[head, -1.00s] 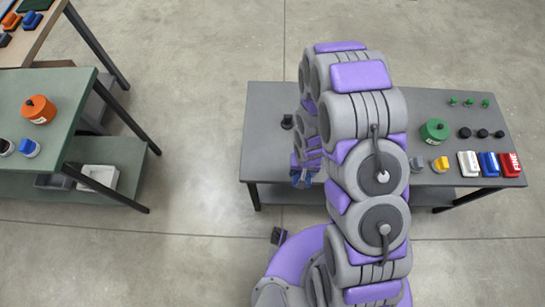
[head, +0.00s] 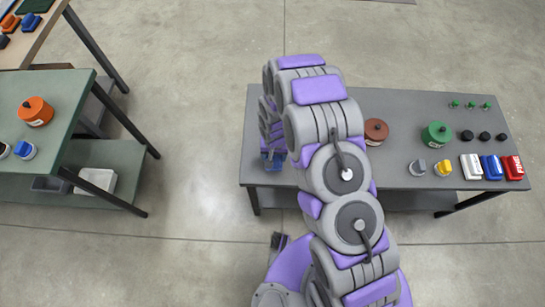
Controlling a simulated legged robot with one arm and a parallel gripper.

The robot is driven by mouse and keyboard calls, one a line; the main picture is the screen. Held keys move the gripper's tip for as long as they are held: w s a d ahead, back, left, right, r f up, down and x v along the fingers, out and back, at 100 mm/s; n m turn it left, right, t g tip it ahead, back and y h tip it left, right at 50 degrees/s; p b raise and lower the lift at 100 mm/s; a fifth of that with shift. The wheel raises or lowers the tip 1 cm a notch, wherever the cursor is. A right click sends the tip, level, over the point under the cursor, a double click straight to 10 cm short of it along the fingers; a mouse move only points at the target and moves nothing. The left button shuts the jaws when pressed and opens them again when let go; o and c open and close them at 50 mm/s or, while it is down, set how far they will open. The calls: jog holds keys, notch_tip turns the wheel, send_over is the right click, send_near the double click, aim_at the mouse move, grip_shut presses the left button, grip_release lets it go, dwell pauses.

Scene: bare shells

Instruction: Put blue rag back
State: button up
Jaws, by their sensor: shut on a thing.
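My gripper (head: 272,158) is low over the left part of the grey table (head: 420,105), near its front left edge. It is shut on a small blue thing (head: 278,163), which looks like the blue rag. Only bits of blue show at the fingertips, so its shape is unclear. I cannot tell whether it touches the tabletop. My arm hides part of the table's middle and left.
On the grey table's right stand a brown-red canister (head: 376,131), a green canister (head: 436,133), a yellow-topped piece (head: 443,167), and white, blue (head: 491,168) and red boxes. A green table (head: 75,100) with an orange canister (head: 36,111) stands left. Bare floor separates the tables.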

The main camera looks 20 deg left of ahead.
aim_at(273, 157)
jog(key=shift+w+a+f, duration=0.1)
jog(key=shift+w+a, duration=0.25)
jog(key=shift+a, duration=0.1)
notch_tip(273, 157, down, 4)
jog(key=shift+d+r+b, duration=0.1)
jog(key=shift+r+b, duration=0.15)
jog(key=shift+b, duration=0.25)
jog(key=o, duration=1.2)
jog(key=shift+r, duration=0.15)
